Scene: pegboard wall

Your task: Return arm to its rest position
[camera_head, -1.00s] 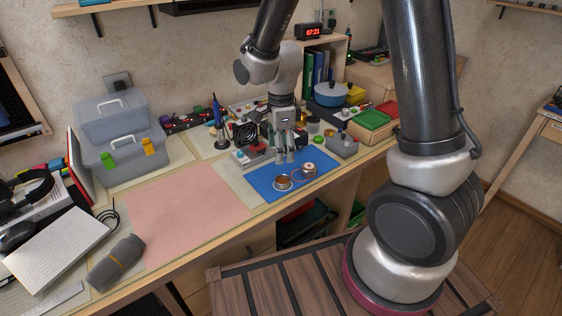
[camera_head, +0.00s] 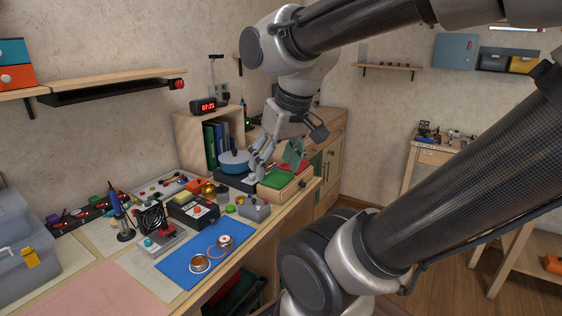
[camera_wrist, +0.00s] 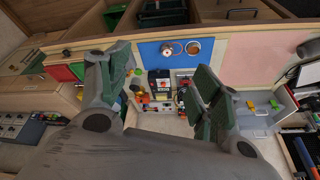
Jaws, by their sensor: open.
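My gripper (camera_head: 278,160) is raised in the air near the back right of the workbench, in front of the shelf unit. Its two fingers are spread apart with nothing between them. In the wrist view the fingers (camera_wrist: 155,98) are wide apart, and the bench shows beyond them. My arm reaches across the upper and right side of the head view and is bent at the elbow and wrist.
A blue mat (camera_head: 203,262) holds two small round items. Open floor (camera_head: 440,262) lies to the right.

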